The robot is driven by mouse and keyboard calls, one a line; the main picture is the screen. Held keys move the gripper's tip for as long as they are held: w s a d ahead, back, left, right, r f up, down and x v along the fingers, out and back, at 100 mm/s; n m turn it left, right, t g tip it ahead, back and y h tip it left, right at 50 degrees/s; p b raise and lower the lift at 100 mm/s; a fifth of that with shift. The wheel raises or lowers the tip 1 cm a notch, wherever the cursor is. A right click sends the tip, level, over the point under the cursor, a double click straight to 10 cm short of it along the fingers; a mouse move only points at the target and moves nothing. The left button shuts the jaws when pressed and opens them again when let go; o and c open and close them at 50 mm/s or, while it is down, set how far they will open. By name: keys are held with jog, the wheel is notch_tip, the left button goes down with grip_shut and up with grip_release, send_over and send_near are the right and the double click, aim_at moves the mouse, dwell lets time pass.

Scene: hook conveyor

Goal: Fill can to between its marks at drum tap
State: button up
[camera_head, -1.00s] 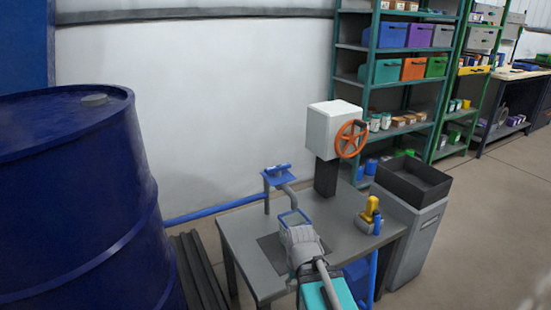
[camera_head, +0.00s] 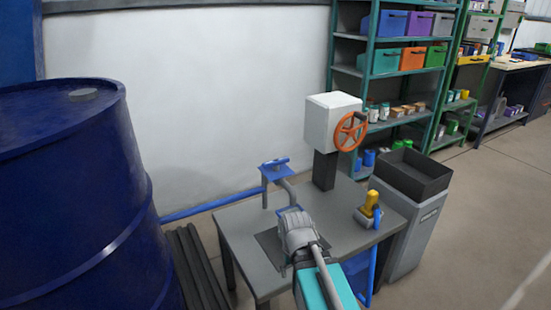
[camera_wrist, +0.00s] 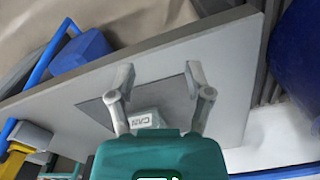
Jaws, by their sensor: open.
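The can (camera_wrist: 147,119) carries a white "CAN" label and shows between my fingers in the wrist view. My gripper (camera_wrist: 158,72) is open, with a finger on each side of the can. In the head view my gripper (camera_head: 290,215) is over the table below the tap and hides most of the can; only a bit of blue shows there. The tap (camera_head: 276,168) has a blue handle and a grey spout bending down. The blue drum (camera_head: 70,200) stands at the left. The can's marks and fill level are hidden.
The grey table (camera_head: 340,225) has a dark plate (camera_wrist: 170,95) under the can. A white box with an orange handwheel (camera_head: 350,131) stands at its back. A yellow-topped fixture (camera_head: 369,208) is at the right edge, beside a grey bin (camera_head: 415,230). Shelves (camera_head: 375,70) stand behind.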

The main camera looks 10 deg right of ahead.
aim_at(276, 160)
jog(key=w+r+m+p, duration=0.7)
jog(key=w+r+p, duration=0.7)
jog(key=r+p, duration=0.3)
jog(key=w+r+m+p, duration=0.7)
jog(key=w+r+p, duration=0.8)
jog(key=r+p, duration=0.3)
jog(key=shift+d+r+p, duration=0.25)
jog(key=shift+r+p, duration=0.05)
jog(key=shift+r, duration=0.2)
jog(key=shift+s+f, duration=0.1)
notch_tip(276, 160, down, 14)
jog(key=b, duration=1.4)
jog(key=shift+r, duration=0.2)
